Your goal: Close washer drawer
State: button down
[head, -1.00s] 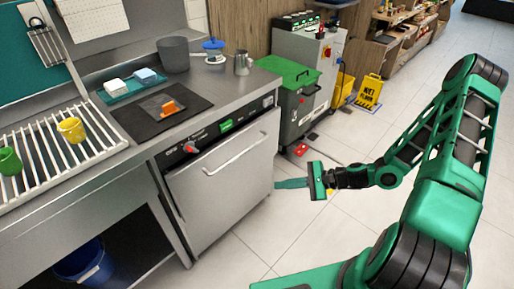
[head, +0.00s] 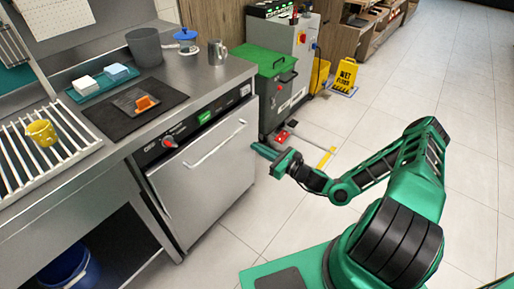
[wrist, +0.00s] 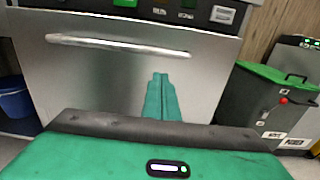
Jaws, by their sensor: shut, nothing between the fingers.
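The washer is a steel unit under the counter, and its front (head: 205,185) shows in the head view with a long bar handle (head: 215,145). The front looks upright below the control strip; I cannot tell whether it is fully flush. My gripper (head: 258,149) is at the right side of the washer front, near its upper right corner, with fingers together and empty. In the wrist view the washer front (wrist: 95,85) fills the background, its handle (wrist: 118,45) runs along the top, and my shut fingers (wrist: 160,78) point at the panel below the handle. Contact cannot be told.
A green-lidded bin (head: 272,88) stands right of the washer, with a grey machine (head: 305,45) behind it. A yellow wet-floor sign (head: 345,76) stands further back. A blue bucket (head: 66,268) is under the counter at left. The tiled floor (head: 400,130) at right is clear.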

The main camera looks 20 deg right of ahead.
aim_at(231, 133)
jog(key=x, duration=1.1)
jog(key=shift+a, duration=0.1)
jog(key=shift+w, duration=0.1)
